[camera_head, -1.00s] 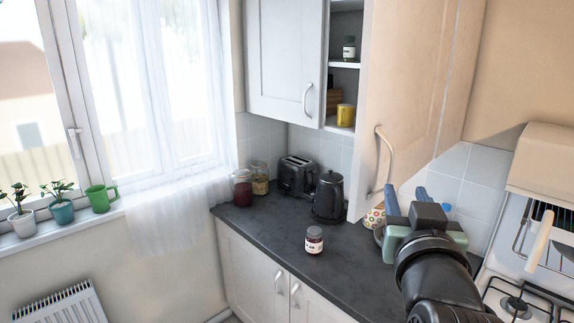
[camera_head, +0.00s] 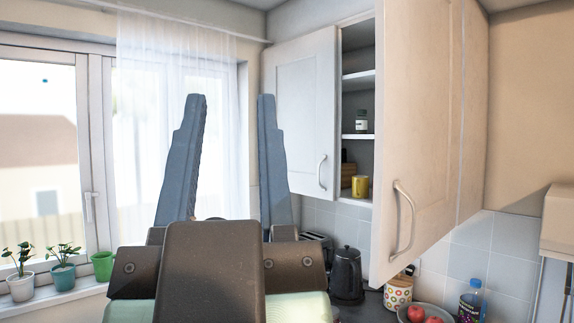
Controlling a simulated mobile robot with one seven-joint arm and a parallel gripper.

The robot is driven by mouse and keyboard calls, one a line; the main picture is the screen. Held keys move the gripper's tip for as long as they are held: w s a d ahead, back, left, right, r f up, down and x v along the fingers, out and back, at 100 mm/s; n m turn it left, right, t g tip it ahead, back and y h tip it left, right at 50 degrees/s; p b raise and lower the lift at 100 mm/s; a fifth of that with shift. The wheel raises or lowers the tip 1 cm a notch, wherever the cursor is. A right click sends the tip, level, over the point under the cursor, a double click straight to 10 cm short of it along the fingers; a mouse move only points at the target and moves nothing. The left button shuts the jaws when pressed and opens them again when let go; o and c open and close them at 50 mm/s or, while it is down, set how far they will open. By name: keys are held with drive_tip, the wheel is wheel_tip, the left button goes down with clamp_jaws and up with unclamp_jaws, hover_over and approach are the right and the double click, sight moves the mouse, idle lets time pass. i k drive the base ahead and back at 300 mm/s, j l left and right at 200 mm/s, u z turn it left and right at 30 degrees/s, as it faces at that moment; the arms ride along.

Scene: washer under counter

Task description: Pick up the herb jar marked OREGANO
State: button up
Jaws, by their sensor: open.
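A small jar with a dark lid and a pale label (camera_head: 361,121) stands upright on the middle shelf of the open wall cupboard; its lettering is too small to read, so I cannot tell whether it says OREGANO. My gripper (camera_head: 231,98) is raised in front of the camera, fingers pointing up, open and empty. It is left of the cupboard opening and apart from the jar in the picture. A second small jar, seen on the counter earlier, is not visible now; my gripper covers much of that area.
The open cupboard door (camera_head: 425,130) juts out right of the shelves; the other door (camera_head: 300,110) is on their left. A yellow mug (camera_head: 360,186) sits on the bottom shelf. Below are a black kettle (camera_head: 347,272), a dotted pot (camera_head: 398,293) and a bottle (camera_head: 472,300).

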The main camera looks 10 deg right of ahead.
sight(361, 120)
drive_tip(key=i+j+z, duration=0.1)
drive_tip(key=z, duration=0.3)
drive_tip(key=i+j+z, duration=0.1)
drive_tip(key=z, duration=0.25)
drive_tip(key=j+z, duration=0.1)
drive_tip(key=z, duration=0.3)
drive_tip(key=i+j+z, duration=0.2)
drive_tip(key=j, duration=0.35)
drive_tip(key=i+j+z, duration=0.15)
drive_tip(key=j, duration=0.4)
drive_tip(key=j+z, duration=0.2)
drive_tip(key=j, duration=0.35)
drive_tip(key=i+j+z, duration=0.2)
drive_tip(key=j, duration=1.45)
drive_tip(key=z, duration=0.15)
